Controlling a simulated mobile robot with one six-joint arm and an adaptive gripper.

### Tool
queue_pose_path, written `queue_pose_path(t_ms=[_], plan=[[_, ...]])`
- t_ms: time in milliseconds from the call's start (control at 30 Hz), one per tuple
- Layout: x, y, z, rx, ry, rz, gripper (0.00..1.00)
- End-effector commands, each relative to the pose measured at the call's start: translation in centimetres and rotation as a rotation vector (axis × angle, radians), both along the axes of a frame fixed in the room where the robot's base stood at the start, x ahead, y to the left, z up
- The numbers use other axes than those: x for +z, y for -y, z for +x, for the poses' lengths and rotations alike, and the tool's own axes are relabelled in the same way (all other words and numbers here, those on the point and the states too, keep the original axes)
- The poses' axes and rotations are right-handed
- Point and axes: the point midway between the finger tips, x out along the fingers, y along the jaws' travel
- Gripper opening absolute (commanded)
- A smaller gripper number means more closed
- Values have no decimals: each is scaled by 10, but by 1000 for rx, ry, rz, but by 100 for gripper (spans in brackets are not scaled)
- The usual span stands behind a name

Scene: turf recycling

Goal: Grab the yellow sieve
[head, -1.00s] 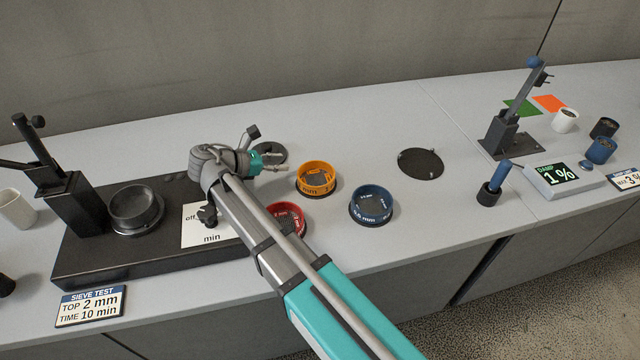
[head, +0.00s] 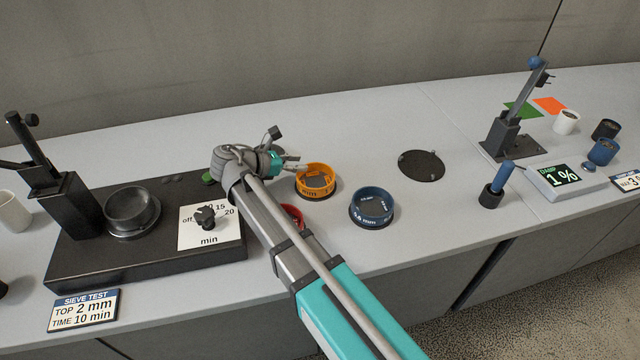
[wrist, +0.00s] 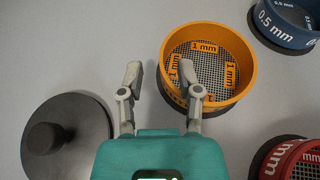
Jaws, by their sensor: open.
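The yellow sieve (head: 316,181) is an orange-yellow ring with a mesh floor and 1 mm labels, standing upright on the counter. In the wrist view the yellow sieve (wrist: 240,62) is just ahead and to the right of my gripper. My gripper (head: 298,163) is open and empty, close to the sieve's left side in the head view. In the wrist view my gripper (wrist: 164,80) has its right finger overlapping the sieve's near left edge and its left finger over bare counter. I cannot tell whether the finger touches the sieve.
A blue 0.5 mm sieve (head: 373,208) stands to the right. A red sieve (head: 293,217) is partly hidden behind my arm. A dark round lid with a knob (wrist: 65,138) lies left of my gripper. A black shaker base (head: 150,262) occupies the left counter.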

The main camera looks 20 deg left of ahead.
Motion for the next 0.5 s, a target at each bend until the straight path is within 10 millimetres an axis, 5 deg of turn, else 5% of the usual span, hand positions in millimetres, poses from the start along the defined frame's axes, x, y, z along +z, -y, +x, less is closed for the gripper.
queue_pose_path(t_ms=[500], plan=[[-11,21,21,1,0,0,45]])
